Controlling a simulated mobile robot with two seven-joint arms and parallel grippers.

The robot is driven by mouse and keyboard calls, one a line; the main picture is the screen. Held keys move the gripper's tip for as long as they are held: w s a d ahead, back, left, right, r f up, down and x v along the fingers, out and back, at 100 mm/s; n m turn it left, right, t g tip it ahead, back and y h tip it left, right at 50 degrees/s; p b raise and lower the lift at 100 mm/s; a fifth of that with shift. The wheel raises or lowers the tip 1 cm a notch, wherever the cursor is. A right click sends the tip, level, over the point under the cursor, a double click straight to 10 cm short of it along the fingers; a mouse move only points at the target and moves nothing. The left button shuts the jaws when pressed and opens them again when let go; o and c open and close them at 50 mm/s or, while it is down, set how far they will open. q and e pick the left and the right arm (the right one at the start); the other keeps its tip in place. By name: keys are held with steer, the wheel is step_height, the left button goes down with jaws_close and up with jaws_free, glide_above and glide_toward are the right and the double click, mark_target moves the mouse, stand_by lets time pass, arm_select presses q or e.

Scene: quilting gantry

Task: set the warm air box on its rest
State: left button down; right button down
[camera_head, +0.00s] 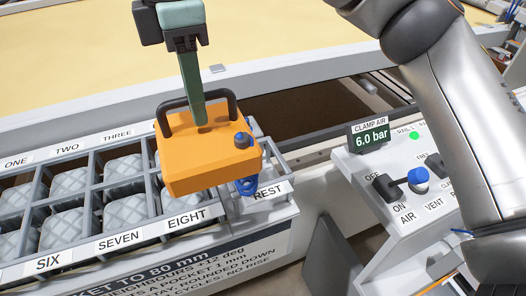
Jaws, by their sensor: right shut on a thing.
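The warm air box (208,163) is an orange block with a black loop handle (160,118) and a blue knob on its right side. My right gripper (201,115) comes down from above with long green fingers and is shut on the warm air box at its handle. A blue part (247,186) shows below the box's right side. The box is over the right end of the pocket rack, beside the grey rest (262,205) labelled REST. It hides much of the rest, and I cannot tell whether they touch. My left gripper is not in view.
The pocket rack (119,246) holds several grey quilted pads in labelled compartments. A clamp air panel (405,190) with a 6.0 bar display, a lever and a blue knob stands at the right. A cream quilting bed (300,35) lies behind.

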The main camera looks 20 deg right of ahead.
arm_select(q)
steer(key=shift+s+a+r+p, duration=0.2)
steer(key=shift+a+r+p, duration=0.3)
steer(key=shift+p, duration=0.3)
arm_select(e)
steer(key=w+d+f, duration=0.9)
steer(key=f, duration=0.3)
steer(key=shift+w+d+f, duration=0.25)
steer(key=shift+w+f, duration=0.1)
arm_select(q)
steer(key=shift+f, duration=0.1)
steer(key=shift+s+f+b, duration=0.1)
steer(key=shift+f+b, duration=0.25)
steer(key=shift+b, duration=0.05)
arm_select(e)
steer(key=shift+f, duration=0.45)
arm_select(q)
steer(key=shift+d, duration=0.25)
arm_select(e)
steer(key=shift+f, duration=0.15)
